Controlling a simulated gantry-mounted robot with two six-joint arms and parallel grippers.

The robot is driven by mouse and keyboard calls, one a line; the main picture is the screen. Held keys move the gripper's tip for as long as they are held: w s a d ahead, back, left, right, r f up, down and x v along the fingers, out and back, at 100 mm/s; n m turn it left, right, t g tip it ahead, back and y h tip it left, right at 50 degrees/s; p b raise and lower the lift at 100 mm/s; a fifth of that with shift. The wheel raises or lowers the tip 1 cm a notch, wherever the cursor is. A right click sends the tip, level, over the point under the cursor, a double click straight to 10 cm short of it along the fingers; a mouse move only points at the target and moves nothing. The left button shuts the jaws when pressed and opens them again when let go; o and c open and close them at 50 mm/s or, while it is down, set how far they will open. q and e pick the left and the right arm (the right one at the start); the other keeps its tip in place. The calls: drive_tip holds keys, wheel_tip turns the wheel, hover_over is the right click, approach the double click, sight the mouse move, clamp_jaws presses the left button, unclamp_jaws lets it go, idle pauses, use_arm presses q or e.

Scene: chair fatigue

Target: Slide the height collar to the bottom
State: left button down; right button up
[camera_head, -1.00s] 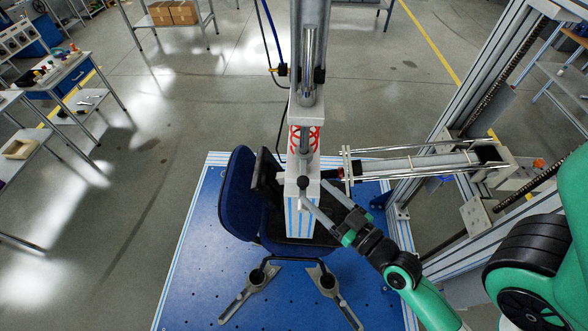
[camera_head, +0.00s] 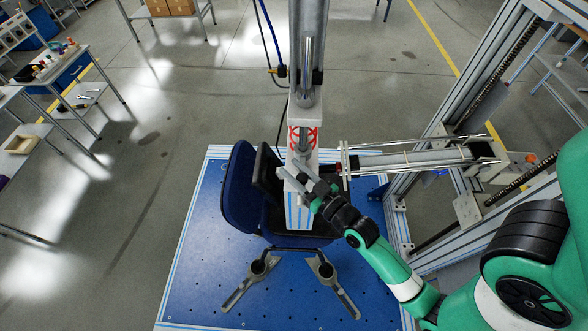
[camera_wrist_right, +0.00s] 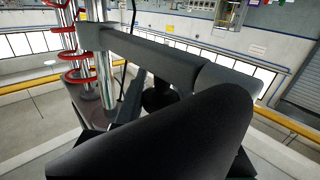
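The light-coloured press head (camera_head: 298,212) with blue stripes hangs over the chair (camera_head: 240,195). A dark round knob (camera_wrist_right: 160,96) shows in the right wrist view, between the two dark fingers of my right gripper (camera_head: 287,167). The fingers are apart, with a gap around the knob; I cannot tell whether they touch it. In the head view my gripper covers the knob. I cannot make out the height collar for certain; the knob may be its handle. A red coil (camera_wrist_right: 70,45) surrounds a chrome rod left of the fingers. My left gripper is out of view.
The chair stands on a blue perforated plate (camera_head: 200,260), with two grey clamps (camera_head: 250,280) in front. A horizontal cylinder (camera_head: 410,162) comes in from the frame at right. Side tables (camera_head: 65,75) stand at far left. Open floor lies left of the plate.

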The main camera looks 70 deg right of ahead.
clamp_jaws()
drive_tip(key=shift+r, duration=0.1)
idle(0.9)
